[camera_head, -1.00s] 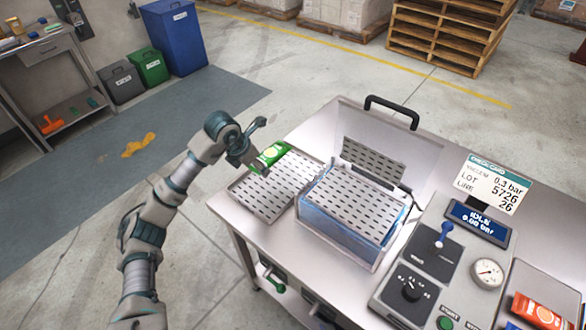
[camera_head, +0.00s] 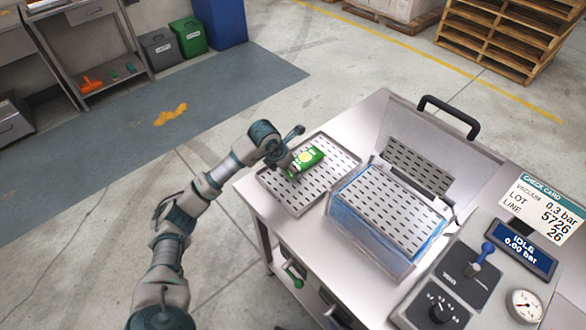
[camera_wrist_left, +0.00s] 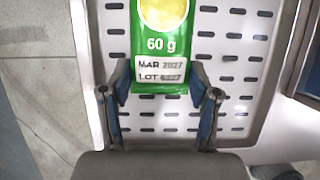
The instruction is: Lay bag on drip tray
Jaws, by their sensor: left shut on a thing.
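The green bag (camera_head: 308,156) has a yellow round mark and a white label. It is over the perforated drip tray (camera_head: 300,200), at the left end of the steel table. In the left wrist view the bag (camera_wrist_left: 160,45) reads "60 g", "MAR 2027" and a lot number, and its lower end is between my fingers. My left gripper (camera_head: 289,163) is shut on this end of the bag; it also shows in the left wrist view (camera_wrist_left: 162,95). The tray (camera_wrist_left: 235,60) fills the background there. I cannot tell whether the bag touches the tray. My right gripper is not in view.
A clear-walled tank (camera_head: 375,235) with a slotted plate stands right of the tray, its lid (camera_head: 418,165) raised behind. Further right are a check card (camera_head: 545,208), a display reading IDLE (camera_head: 527,247), a lever (camera_head: 482,255) and a gauge (camera_head: 524,305).

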